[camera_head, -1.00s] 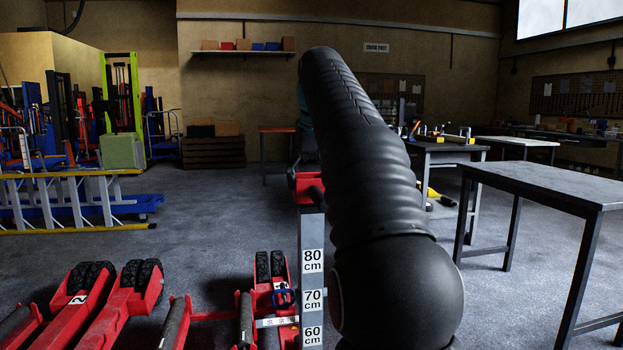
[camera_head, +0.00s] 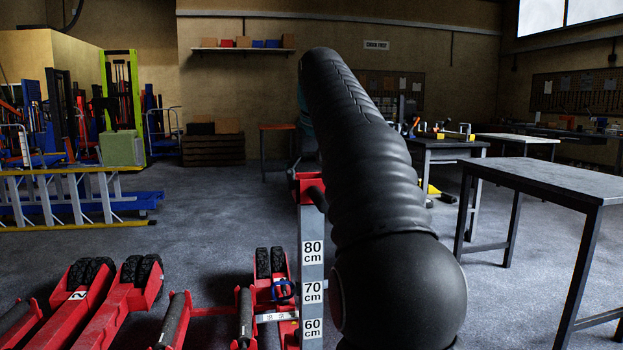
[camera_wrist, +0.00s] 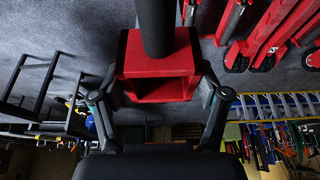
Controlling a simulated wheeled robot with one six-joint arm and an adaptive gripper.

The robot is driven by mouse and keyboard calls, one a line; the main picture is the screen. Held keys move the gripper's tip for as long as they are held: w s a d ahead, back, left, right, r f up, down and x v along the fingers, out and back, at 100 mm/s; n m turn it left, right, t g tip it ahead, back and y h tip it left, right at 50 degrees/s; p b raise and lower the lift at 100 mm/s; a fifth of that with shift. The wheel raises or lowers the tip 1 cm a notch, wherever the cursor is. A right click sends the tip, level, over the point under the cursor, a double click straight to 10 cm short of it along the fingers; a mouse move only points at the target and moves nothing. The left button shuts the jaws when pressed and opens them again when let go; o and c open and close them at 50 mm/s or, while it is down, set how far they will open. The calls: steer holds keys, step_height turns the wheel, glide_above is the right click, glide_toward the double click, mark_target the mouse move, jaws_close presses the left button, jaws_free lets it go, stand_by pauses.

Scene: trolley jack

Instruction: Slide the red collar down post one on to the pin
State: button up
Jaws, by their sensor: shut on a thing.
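The red collar (camera_head: 308,184) sits around post one (camera_head: 312,275), a grey upright with 80, 70 and 60 cm labels, a little above the 80 cm label. In the wrist view the red collar (camera_wrist: 160,88) is a hollow box, with the dark post (camera_wrist: 156,25) running from it toward the floor. My gripper (camera_wrist: 160,92) is shut on the collar, one finger at each side. I cannot make out the pin.
Red trolley jacks (camera_head: 125,287) stand on the floor at the lower left, close to the post. A dark table (camera_head: 545,180) is at the right and a workbench (camera_head: 450,148) behind. A yellow-edged ladder (camera_head: 75,200) lies farther left. The floor between is clear.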

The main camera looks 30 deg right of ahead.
mark_target(316, 188)
steer(key=shift+f+b, duration=4)
steer(key=shift+f, duration=1.55)
steer(key=o, duration=1.7)
steer(key=v, duration=1.2)
steer(key=shift+a, duration=0.1)
